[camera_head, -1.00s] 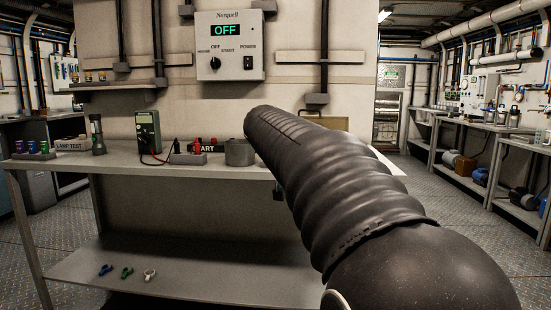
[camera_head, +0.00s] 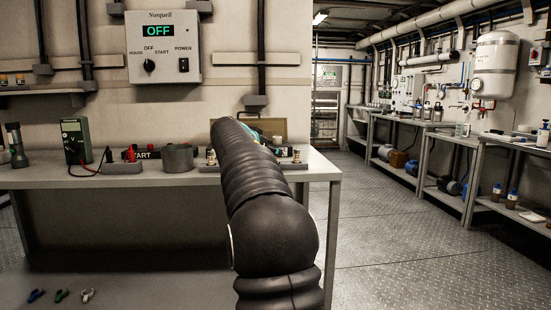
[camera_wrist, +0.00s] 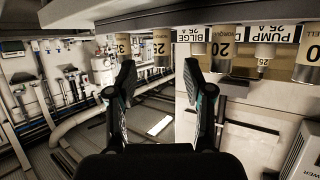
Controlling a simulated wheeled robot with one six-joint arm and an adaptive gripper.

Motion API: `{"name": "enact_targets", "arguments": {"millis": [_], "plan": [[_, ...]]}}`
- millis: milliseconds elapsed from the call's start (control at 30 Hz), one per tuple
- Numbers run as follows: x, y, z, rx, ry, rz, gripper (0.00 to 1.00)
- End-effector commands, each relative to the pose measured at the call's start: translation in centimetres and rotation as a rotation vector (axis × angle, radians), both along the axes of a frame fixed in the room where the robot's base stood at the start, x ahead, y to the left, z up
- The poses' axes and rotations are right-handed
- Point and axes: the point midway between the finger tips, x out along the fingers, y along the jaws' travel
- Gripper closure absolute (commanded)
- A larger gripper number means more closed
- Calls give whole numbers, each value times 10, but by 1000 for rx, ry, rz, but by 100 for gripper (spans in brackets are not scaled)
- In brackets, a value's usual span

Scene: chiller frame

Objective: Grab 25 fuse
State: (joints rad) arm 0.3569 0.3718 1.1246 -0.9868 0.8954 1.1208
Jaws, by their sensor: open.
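The wrist view is upside down. A fuse with a tan band reading 25 (camera_wrist: 161,44) hangs at the top centre, beside a fuse reading 32 (camera_wrist: 122,46). A fuse reading 20 (camera_wrist: 222,42) is to its right. A smaller fuse (camera_wrist: 263,58) shows by the label PUMP 25 A (camera_wrist: 272,33); another label reads BILGE 25 A (camera_wrist: 262,7). My gripper (camera_wrist: 158,78) is open and empty, its fingertips near the 25 fuse, apart from it as far as I can tell.
The workbench (camera_head: 325,166) carries a grey cup (camera_head: 178,157), a multimeter (camera_head: 75,141) and a flashlight (camera_head: 16,145). A control panel (camera_head: 162,47) reading OFF hangs on the wall. The floor (camera_head: 390,235) at right is clear.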

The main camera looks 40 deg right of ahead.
Motion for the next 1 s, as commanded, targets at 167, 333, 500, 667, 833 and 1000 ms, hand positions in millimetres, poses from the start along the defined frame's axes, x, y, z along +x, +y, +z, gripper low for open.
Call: {"name": "enact_targets", "arguments": {"millis": [167,333,500,667,833,1000], "plan": [[3,-6,-3,0,0,0,48],[11,-20,-7,0,2,-1,48],[22,-40,-15,1,0,0,48],[25,-48,-19,0,0,0,48],[25,-47,-20,0,0,1,51],[25,-47,-20,0,0,1,93]]}}
